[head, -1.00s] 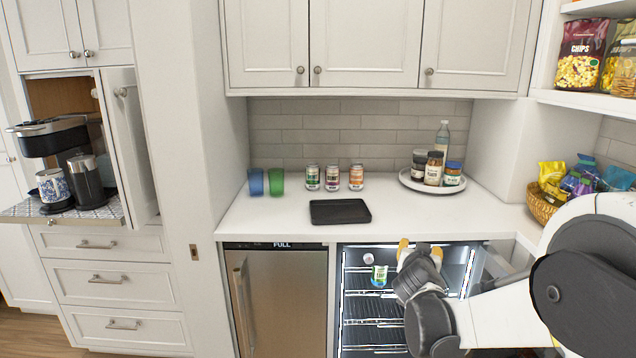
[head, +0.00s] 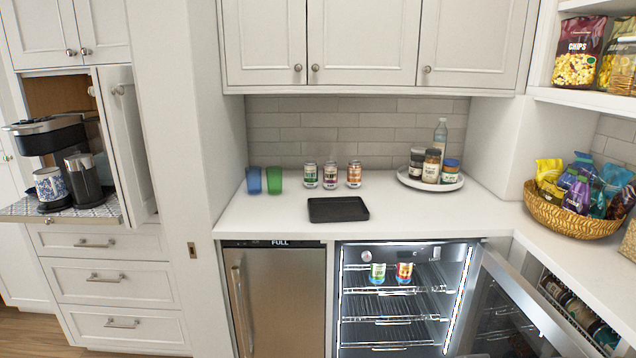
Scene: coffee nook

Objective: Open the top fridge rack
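The glass-front fridge under the counter is open, with its door (head: 525,312) swung out to the right. Inside, the top fridge rack (head: 420,290) is a dark wire shelf with a bright front edge. A green can (head: 377,274) and a red and yellow can (head: 404,273) stand upright on it, side by side. I cannot tell how far the rack is pulled out. A lower rack (head: 395,322) shows below and looks empty. My gripper is not in the head view.
The counter (head: 270,216) above holds a black tray (head: 338,209), several cans, two cups and a round tray of jars. A basket of snack bags (head: 567,218) stands at right. The closed steel appliance (head: 283,300) is left of the fridge. The open door takes up space at right.

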